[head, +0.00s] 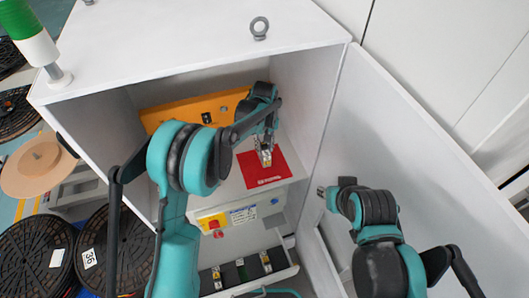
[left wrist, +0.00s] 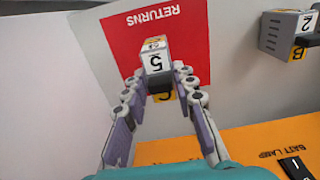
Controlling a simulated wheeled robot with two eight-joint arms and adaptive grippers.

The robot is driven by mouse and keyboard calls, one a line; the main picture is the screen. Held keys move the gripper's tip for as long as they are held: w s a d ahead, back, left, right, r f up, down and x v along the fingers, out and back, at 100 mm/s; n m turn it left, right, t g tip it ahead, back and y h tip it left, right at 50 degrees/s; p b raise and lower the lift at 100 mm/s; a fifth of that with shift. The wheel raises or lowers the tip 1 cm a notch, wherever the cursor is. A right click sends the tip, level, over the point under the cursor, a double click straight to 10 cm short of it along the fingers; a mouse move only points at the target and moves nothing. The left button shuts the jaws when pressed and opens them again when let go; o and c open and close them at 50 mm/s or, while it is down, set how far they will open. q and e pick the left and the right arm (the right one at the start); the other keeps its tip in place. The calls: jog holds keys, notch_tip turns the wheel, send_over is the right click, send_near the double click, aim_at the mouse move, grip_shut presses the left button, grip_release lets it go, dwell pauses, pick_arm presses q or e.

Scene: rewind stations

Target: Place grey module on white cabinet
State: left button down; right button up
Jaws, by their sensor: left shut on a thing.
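My left gripper (head: 265,146) reaches into the open white cabinet (head: 170,35). It is shut on a small grey module (head: 265,158), which also shows between the fingers in the left wrist view (left wrist: 155,60). The module has a white label with a 5 and a yellow part marked C. It is over or on the red RETURNS patch (head: 259,180) on the cabinet's inner shelf; I cannot tell whether it touches. My right gripper (head: 323,191) is by the open door at the right, its fingers too small to read.
An orange panel (head: 165,114) stands at the back of the shelf. Another grey module (left wrist: 287,33), marked 2 and B, is at the upper right in the left wrist view. Below the shelf are a yellow switch box (head: 212,224) and a tray of modules (head: 240,271). The door (head: 400,130) bounds the right.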

aim_at(264, 149)
pick_arm(q)
notch_tip(264, 149, down, 3)
jog(key=shift+f, duration=0.5)
jog(key=shift+f, duration=0.15)
jog(key=c, duration=1.2)
grip_release()
